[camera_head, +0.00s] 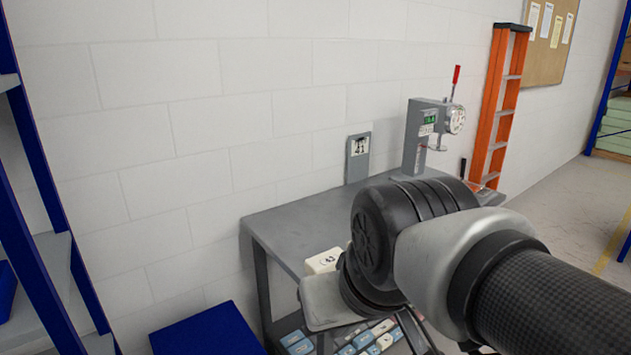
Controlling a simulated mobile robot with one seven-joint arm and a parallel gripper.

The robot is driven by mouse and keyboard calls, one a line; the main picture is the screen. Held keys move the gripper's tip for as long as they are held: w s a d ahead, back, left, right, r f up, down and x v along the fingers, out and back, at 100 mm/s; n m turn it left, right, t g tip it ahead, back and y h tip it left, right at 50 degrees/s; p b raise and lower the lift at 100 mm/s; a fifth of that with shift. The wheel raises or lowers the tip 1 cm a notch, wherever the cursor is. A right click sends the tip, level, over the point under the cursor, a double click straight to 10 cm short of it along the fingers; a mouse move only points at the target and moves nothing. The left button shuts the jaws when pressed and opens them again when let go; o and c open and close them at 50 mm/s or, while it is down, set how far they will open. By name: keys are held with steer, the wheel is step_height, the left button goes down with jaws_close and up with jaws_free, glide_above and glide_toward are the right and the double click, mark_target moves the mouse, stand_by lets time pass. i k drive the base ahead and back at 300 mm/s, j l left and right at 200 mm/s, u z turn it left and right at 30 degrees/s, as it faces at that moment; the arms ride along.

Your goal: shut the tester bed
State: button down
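The tester (425,125) is a grey stand at the far right end of the grey table (290,225). A dark handle (462,168) shows just right of the tester. My arm crosses the lower right in front of the table. My gripper's fingers do not show.
A white block (322,261) with dark markings sits near the table's front, beside my arm. A grey upright plate (358,157) stands at the back. Blue and white pieces (370,340) lie below the tabletop. An orange ladder (498,105) leans behind the tester. The table's left part is clear.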

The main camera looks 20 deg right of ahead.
mark_target(480, 192)
steer(key=z, duration=1.5)
steer(key=i+l, duration=0.2)
steer(key=i, duration=0.45)
steer(key=i+l, duration=0.2)
steer(key=i, duration=0.4)
steer(key=i+l, duration=0.2)
steer(key=i, duration=0.45)
steer(key=i+l+z, duration=0.1)
steer(key=i, duration=0.5)
steer(key=i+l, duration=0.25)
steer(key=i, duration=0.4)
